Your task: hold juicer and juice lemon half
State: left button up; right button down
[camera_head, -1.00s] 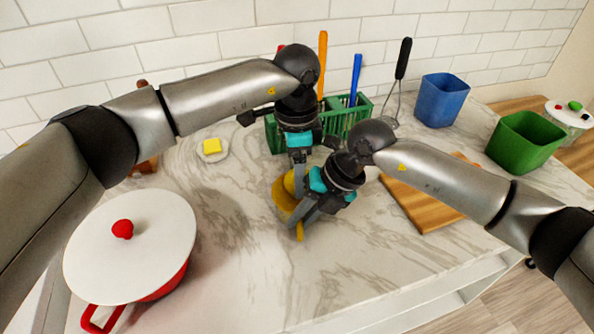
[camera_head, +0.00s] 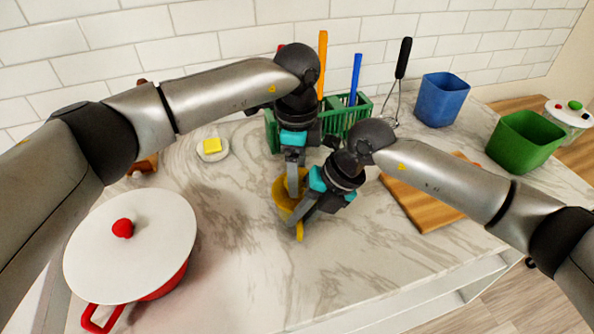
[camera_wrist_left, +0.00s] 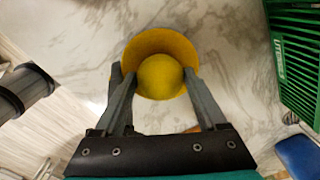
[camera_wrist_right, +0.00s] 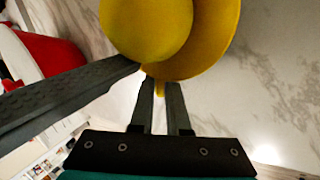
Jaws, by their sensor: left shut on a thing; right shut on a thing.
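The yellow juicer (camera_head: 281,197) is at the middle of the marble counter, with its handle (camera_head: 299,233) toward the front edge. My right gripper (camera_head: 298,216) is shut on the juicer at its handle side; the right wrist view shows its fingers together at the handle (camera_wrist_right: 160,88). My left gripper (camera_head: 292,188) points down over the juicer. In the left wrist view its fingers are closed on both sides of the round yellow lemon half (camera_wrist_left: 160,78), which sits over the juicer bowl (camera_wrist_left: 160,41). The lemon's cut face is hidden.
A red pot with a white lid (camera_head: 140,255) stands at front left. A butter dish (camera_head: 212,150), green rack (camera_head: 340,118), whisk (camera_head: 398,85), blue bin (camera_head: 442,100), green bin (camera_head: 525,142) and cutting board (camera_head: 425,205) surround the arms. The front counter middle is clear.

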pick_arm(q)
jog(key=m, duration=0.6)
jog(key=shift+f, duration=0.25)
pick_arm(e)
jog(key=shift+a+r, duration=0.1)
pick_arm(q)
jog(key=shift+w+r, duration=0.15)
jog(key=shift+r, duration=4.1)
pick_arm(e)
jog(key=c, duration=0.8)
grip_release()
